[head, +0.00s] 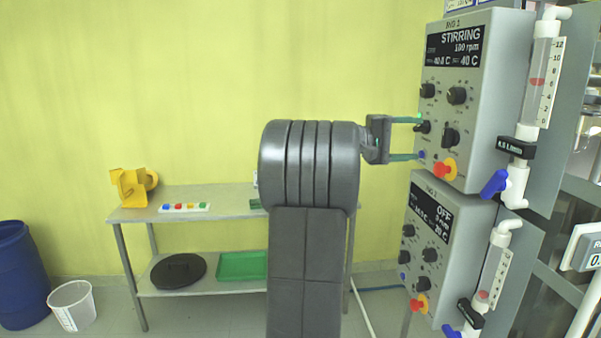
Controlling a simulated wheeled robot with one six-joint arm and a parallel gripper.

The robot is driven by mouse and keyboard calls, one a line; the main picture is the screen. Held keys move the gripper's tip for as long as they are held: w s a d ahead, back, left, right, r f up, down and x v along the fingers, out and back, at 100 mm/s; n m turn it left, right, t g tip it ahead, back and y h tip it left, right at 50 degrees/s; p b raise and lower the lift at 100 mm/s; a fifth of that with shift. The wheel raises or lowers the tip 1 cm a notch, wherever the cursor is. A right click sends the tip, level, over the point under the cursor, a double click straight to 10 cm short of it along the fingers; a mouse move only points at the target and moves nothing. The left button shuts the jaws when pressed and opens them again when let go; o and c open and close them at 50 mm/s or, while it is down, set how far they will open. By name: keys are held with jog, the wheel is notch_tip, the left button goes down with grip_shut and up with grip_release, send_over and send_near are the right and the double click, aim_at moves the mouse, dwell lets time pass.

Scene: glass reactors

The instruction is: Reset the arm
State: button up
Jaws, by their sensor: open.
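My arm rises in the middle of the head view, and its end points right. My gripper (408,138) is open, its two greenish fingers apart, one above the other. The fingertips are at or just in front of the left side of the upper control box (484,77), near a black knob (423,127) and a blue button. I cannot tell whether they touch it. The upper box's display reads STIRRING, 100 rpm. The lower control box (446,245) reads OFF. Nothing shows between the fingers.
A flowmeter tube (540,80) with a blue valve handle (494,184) stands right of the upper box. A metal table (232,199) by the yellow wall holds a yellow device (133,187) and a button strip (184,207). A blue barrel (20,275) and white bucket (73,305) stand at left.

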aim_at(443, 139)
jog(key=d, duration=0.2)
jog(key=d+p, duration=0.1)
jog(key=d, duration=0.5)
jog(key=shift+w+d+p, duration=0.25)
jog(key=shift+w+p, duration=0.1)
jog(key=shift+p, duration=0.05)
jog(key=shift+a, duration=0.15)
